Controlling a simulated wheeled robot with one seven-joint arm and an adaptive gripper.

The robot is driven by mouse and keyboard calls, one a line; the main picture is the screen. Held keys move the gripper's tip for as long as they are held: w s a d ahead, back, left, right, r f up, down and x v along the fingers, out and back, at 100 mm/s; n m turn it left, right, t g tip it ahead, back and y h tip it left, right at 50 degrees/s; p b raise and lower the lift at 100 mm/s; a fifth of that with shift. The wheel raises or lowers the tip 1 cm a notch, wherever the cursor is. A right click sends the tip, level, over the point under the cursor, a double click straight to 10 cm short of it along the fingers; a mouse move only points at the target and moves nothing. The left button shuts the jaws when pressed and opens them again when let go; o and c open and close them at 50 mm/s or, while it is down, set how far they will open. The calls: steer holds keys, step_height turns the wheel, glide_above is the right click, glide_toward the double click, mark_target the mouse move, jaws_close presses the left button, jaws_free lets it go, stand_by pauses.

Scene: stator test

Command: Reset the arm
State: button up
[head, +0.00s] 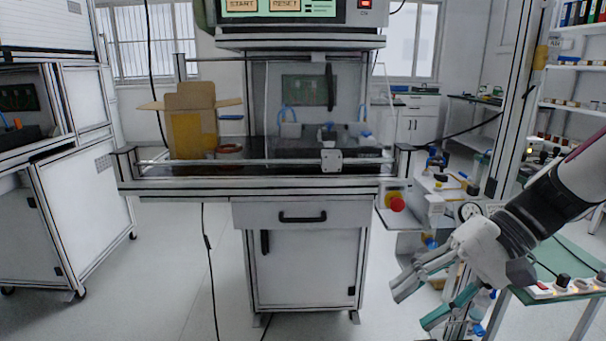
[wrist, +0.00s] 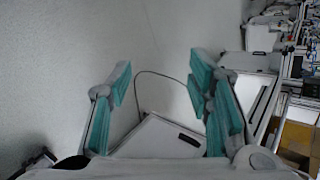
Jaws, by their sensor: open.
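My gripper (head: 422,304) is at the lower right in the head view, with the arm reaching in from the right edge. In the wrist view my gripper (wrist: 165,105) shows two teal-padded fingers spread apart with nothing between them. It is open and empty. It hangs in front of and to the right of the test bench (head: 300,190), apart from it.
A red button (head: 396,202) sits on the bench's right side. An open cardboard box (head: 190,130) and a copper-coloured ring (head: 229,150) stand on the bench. A table with a power strip (head: 565,288) is close to my arm at right. The floor at front centre is clear.

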steer(key=s+d+n+h, duration=0.25)
steer(key=s+h, duration=0.65)
steer(key=s, duration=1.2)
step_height(320, 180, up, 33)
steer(key=t+p, duration=0.4)
steer(key=p, duration=2.7)
steer(key=shift+r+t, duration=0.2)
steer(key=shift+t, duration=0.2)
